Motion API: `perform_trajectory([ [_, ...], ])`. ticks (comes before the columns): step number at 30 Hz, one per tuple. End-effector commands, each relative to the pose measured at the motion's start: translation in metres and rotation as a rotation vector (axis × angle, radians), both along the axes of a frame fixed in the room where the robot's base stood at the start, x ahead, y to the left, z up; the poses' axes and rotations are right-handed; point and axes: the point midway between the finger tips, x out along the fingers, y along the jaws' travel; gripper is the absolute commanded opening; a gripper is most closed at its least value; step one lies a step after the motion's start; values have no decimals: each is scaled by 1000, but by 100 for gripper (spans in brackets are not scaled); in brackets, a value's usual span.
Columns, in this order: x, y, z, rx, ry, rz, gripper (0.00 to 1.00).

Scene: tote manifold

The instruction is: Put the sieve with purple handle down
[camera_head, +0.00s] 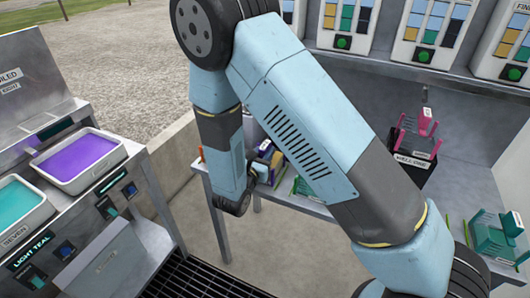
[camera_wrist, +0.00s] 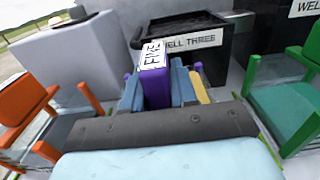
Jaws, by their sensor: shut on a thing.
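The sieve with purple handle (camera_wrist: 157,88) is in the middle of the wrist view, with a white label reading FIVE on its handle. My gripper (camera_wrist: 160,95) is shut on that handle, a blue finger on each side. The sieve's lower part is hidden behind my gripper, so I cannot tell whether it touches the surface under it. In the head view my gripper is small and partly hidden by my arm, over the grey bench.
A black bin (camera_wrist: 222,48) labelled WELL THREE stands just behind the handle. An orange-handled sieve (camera_wrist: 25,103) is close on the left, a green-handled one (camera_wrist: 285,110) on the right. Purple (camera_head: 80,155) and teal (camera_head: 20,207) trays sit on the left counter.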

Motion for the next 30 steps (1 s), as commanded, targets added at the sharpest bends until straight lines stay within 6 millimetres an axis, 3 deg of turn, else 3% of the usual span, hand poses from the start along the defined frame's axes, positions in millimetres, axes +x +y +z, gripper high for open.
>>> perform_trajectory([
  [7,0,0,-1,-1,0,1,0],
  [8,0,0,-2,-1,0,1,29],
  [15,0,0,-1,0,0,1,52],
  [25,-1,1,1,0,0,2,53],
  [30,-21,9,0,0,2,5,53],
])
